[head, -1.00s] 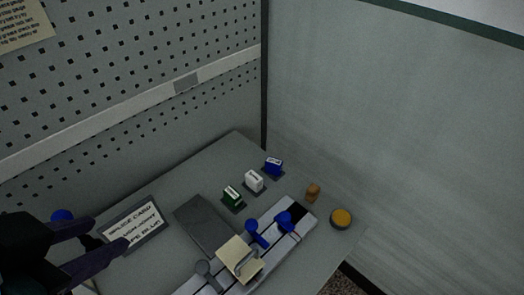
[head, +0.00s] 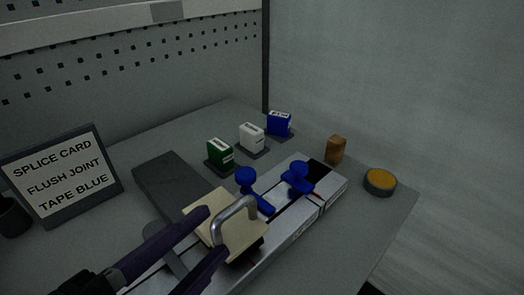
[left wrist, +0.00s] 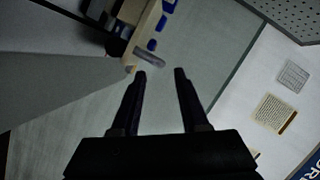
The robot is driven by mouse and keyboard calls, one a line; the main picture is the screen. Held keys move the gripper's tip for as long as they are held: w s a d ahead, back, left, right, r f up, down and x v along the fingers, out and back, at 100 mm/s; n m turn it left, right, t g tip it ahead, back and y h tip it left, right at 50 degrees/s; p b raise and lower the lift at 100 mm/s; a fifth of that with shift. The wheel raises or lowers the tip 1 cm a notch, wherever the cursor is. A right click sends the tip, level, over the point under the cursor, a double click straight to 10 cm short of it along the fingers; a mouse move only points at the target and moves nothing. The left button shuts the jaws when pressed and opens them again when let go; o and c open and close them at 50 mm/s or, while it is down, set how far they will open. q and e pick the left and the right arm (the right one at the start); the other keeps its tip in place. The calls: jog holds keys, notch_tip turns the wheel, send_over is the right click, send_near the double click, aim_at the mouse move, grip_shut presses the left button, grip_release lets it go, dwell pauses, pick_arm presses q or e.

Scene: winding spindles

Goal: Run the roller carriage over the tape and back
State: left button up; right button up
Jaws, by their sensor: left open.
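The roller carriage is a cream block (head: 205,207) with a grey metal loop handle (head: 233,215), seated on the long metal splicing track (head: 283,228). Two blue clamp knobs (head: 246,176) and (head: 297,172) stand on the track beyond it. I cannot make out the tape under the carriage. My left gripper (head: 215,232) reaches in from the lower left, open, its dark purple fingers at the near side of the carriage in the head view. In the left wrist view the open fingers (left wrist: 160,73) are empty, with the handle (left wrist: 149,57) just beyond the tips. My right gripper is not seen.
A card sign (head: 60,175) reading splice card, flush joint, tape blue stands at left. A dark grey slab (head: 172,182) lies behind the track. Green (head: 220,153), white (head: 252,137) and blue (head: 279,123) boxes stand behind. A brown block (head: 336,149) and an orange-topped disc (head: 380,181) are at right.

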aim_at(242, 201)
pick_arm(q)
jog(key=x, duration=0.9)
jog(key=shift+w, duration=0.2)
grip_shut()
dwell(1.1)
